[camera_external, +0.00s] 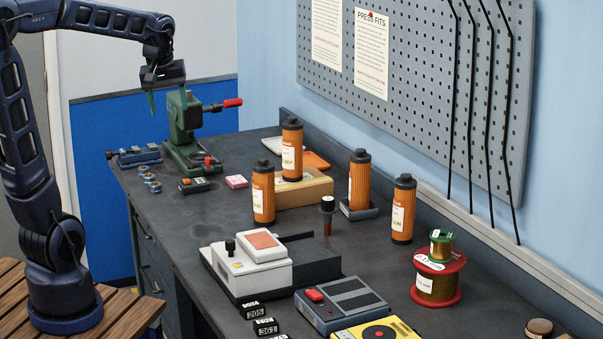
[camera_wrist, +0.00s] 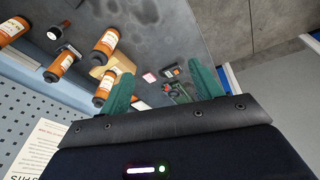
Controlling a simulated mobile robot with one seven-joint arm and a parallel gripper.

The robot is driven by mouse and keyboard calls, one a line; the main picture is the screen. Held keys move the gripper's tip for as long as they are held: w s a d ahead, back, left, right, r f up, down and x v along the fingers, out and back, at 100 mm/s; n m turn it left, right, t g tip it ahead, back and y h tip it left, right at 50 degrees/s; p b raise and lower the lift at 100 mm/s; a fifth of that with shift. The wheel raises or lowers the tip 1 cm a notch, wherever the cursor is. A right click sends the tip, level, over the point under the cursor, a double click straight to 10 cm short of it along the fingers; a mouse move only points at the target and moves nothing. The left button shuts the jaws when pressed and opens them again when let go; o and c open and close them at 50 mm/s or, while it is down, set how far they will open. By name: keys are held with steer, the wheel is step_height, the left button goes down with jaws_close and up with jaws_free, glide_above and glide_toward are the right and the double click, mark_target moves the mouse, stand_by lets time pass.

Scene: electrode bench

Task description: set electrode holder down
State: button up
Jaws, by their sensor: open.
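A dark piece with a round black top and a brown rod (camera_external: 327,212), which seems to be the electrode holder, stands upright on the bench, right of the front orange bottle. It also shows near the upper left of the wrist view (camera_wrist: 56,31). My gripper (camera_external: 167,101) is raised at the far left end of the bench, by the green press and well away from the holder. In the wrist view its green fingers (camera_wrist: 160,78) are spread apart with nothing between them. The holder's lower end is hard to make out.
The green press (camera_external: 184,122) with a red handle stands close to my gripper. Several orange bottles (camera_external: 263,193) and a wooden block (camera_external: 308,189) stand mid-bench. A white instrument (camera_external: 245,268) is nearer. Bare bench (camera_external: 190,215) lies left of the bottles.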

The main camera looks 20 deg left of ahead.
steer(key=s+a+f+m, duration=0.1)
steer(key=s+a+m, duration=0.1)
steer(key=s+a, duration=0.3)
steer(key=s+a+f+m+t, duration=0.1)
steer(key=s+a+f+m, duration=0.1)
steer(key=s+a, duration=0.4)
steer(key=s+m, duration=0.1)
steer(key=s, duration=0.4)
steer(key=shift+s+a+f+t, duration=0.15)
steer(key=shift+s+f+t, duration=0.15)
steer(key=shift+s, duration=0.1)
